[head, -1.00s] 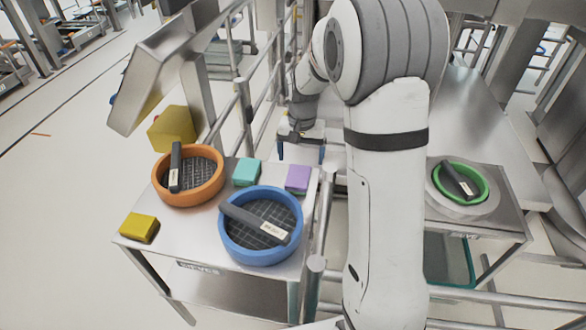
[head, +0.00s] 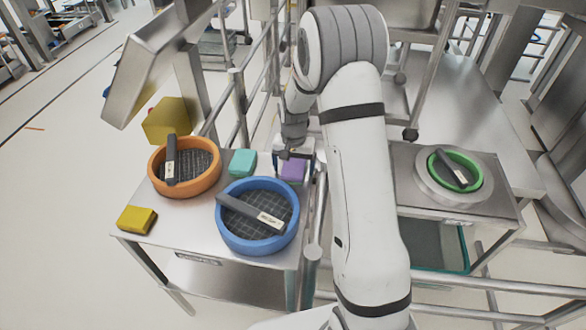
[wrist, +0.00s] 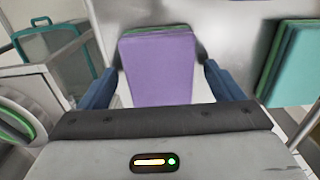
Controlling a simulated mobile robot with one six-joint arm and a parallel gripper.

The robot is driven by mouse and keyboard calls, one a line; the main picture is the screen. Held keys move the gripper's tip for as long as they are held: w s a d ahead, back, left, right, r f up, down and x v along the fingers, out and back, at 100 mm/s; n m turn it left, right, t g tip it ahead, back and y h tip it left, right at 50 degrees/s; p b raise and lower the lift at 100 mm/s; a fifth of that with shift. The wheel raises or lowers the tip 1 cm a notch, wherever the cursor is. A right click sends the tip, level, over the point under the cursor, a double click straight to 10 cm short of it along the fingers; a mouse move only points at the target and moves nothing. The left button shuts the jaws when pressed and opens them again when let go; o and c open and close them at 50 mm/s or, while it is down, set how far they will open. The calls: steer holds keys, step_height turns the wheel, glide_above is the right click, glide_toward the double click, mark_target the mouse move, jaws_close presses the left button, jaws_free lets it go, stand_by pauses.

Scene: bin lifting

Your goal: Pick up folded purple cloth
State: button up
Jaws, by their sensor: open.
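The folded purple cloth (head: 292,169) lies near the right end of the steel table's far edge in the head view. In the wrist view the purple cloth (wrist: 160,68) lies between the two blue fingers, with a green edge behind its top. My gripper (wrist: 160,85) is open, with one finger on each side of the cloth and a gap to each. In the head view my gripper (head: 294,160) is at the cloth and partly hides it.
The blue sieve (head: 228,240), the orange sieve (head: 213,178), a teal cloth (head: 242,162) and a yellow cloth (head: 137,219) share the table (head: 190,225). Metal railing (head: 312,255) runs along its right side. A green sieve (head: 478,172) stands on another table to the right.

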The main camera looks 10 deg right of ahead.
mark_target(293, 166)
steer(key=shift+c, duration=0.6)
steer(key=c, duration=0.9)
steer(key=shift+c, duration=0.2)
step_height(293, 166, up, 10)
